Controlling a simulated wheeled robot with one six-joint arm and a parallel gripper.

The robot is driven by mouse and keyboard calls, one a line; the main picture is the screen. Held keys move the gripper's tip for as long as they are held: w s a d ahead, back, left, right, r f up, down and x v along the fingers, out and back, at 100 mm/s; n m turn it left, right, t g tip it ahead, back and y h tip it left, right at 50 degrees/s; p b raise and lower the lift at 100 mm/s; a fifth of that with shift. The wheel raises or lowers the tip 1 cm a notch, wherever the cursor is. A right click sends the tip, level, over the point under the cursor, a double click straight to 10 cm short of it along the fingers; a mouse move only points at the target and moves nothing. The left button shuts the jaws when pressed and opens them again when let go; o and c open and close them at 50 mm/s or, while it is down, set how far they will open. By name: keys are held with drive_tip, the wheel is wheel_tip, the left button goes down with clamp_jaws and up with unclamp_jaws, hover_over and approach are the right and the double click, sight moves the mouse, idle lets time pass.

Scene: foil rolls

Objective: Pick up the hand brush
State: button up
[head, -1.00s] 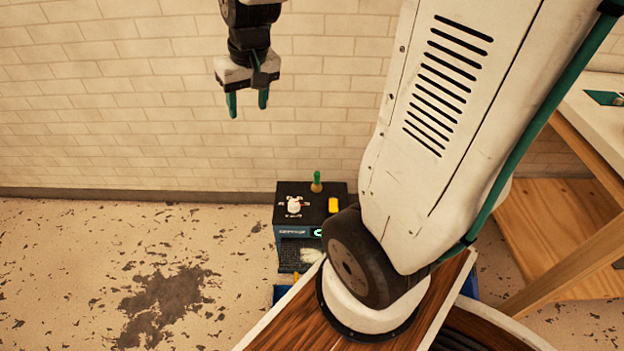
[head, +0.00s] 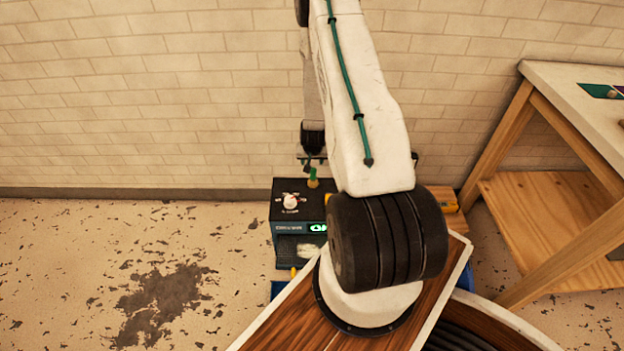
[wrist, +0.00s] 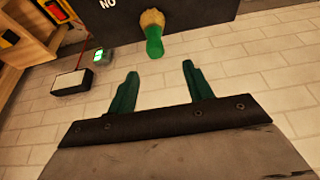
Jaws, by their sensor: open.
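The hand brush appears to be the green-handled thing with a tan end (head: 313,178), standing upright on top of the dark machine (head: 283,210). In the wrist view the same brush (wrist: 154,42) is at the top middle, green handle towards my fingers and tan end against a dark surface. My gripper (wrist: 159,70) is open and empty, and the brush lies beyond the gap between its green fingertips, apart from them. In the head view my gripper (head: 312,160) is just above the brush, partly hidden by my arm.
The machine carries a white knob (head: 290,202) and a lit green display (head: 317,228); a pale object (head: 306,250) is in its front opening. A wooden bench (head: 560,130) stands right. A brick wall (head: 150,90) is behind. The floor at left is clear.

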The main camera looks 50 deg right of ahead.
sight(313, 169)
drive_tip(key=x, duration=0.9)
drive_tip(key=shift+s+f, duration=0.1)
drive_tip(key=shift+s, duration=0.3)
drive_tip(key=c, duration=1.1)
